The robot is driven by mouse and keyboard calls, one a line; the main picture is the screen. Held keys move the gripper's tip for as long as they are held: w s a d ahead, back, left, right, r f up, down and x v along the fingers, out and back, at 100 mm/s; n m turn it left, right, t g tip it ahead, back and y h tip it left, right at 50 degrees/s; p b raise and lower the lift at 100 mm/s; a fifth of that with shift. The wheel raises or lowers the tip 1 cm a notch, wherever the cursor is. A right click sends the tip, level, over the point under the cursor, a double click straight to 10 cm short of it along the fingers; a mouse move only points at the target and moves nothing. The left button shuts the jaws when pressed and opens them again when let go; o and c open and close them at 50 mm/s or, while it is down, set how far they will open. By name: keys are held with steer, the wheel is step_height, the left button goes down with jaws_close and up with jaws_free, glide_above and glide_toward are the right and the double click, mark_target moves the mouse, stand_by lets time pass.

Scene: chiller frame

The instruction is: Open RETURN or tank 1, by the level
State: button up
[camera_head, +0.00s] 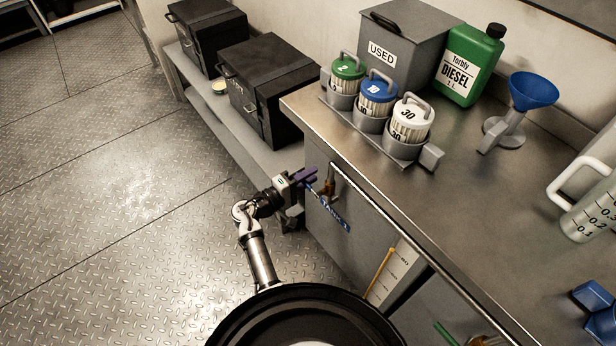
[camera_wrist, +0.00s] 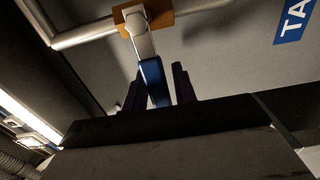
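The valve's blue lever (camera_wrist: 153,80) points from a light metal fitting toward my gripper in the wrist view. My gripper (camera_head: 311,178) is at the cabinet's front left, at the valve. In the wrist view its dark purple fingers (camera_wrist: 159,88) lie on either side of the lever, with little gap; I cannot tell whether they press on it. An orange-brown piece (camera_head: 329,188) sits behind the valve. A blue TANK label (camera_head: 336,217) is below right of it; its number is not clear. A white level scale (camera_head: 393,273) with an orange-yellow tube (camera_head: 378,271) is further right. The word RETURN is not readable.
A metal-topped counter (camera_head: 430,205) holds numbered canisters (camera_head: 374,98), a USED box (camera_head: 400,45), a diesel can (camera_head: 470,65) and a blue funnel (camera_head: 530,92). Black cases (camera_head: 260,85) stand on a low shelf left. The plate floor (camera_head: 110,170) is clear.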

jaws_close()
